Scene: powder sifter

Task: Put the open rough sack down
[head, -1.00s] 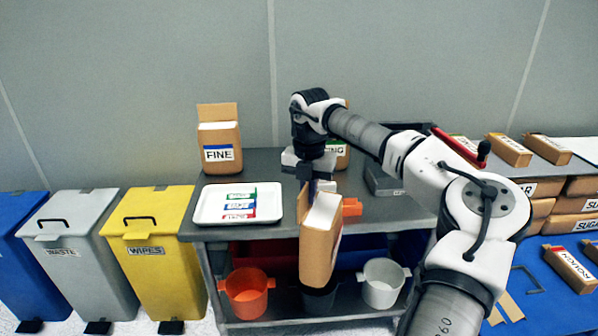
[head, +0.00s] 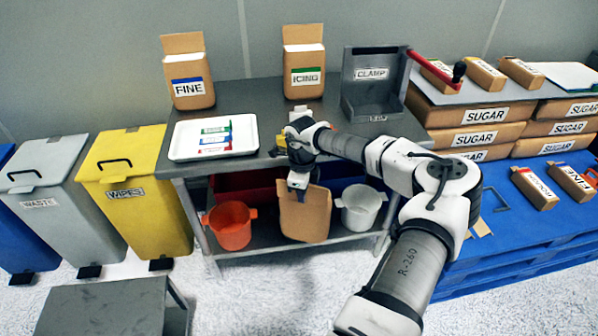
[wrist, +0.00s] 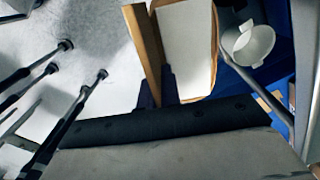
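The open brown sack (head: 305,220) hangs from my gripper (head: 298,183) in front of the table's lower shelf. Its plain back and raised flap face the head camera, and no label shows on it. In the wrist view I look into the sack's white open top (wrist: 187,48), with the brown flap (wrist: 146,50) standing on its left side. The sack looks roughly upright.
Orange (head: 230,228) and white (head: 360,208) pots flank the held sack. A grey low platform (head: 105,308) stands front left, bins behind it.

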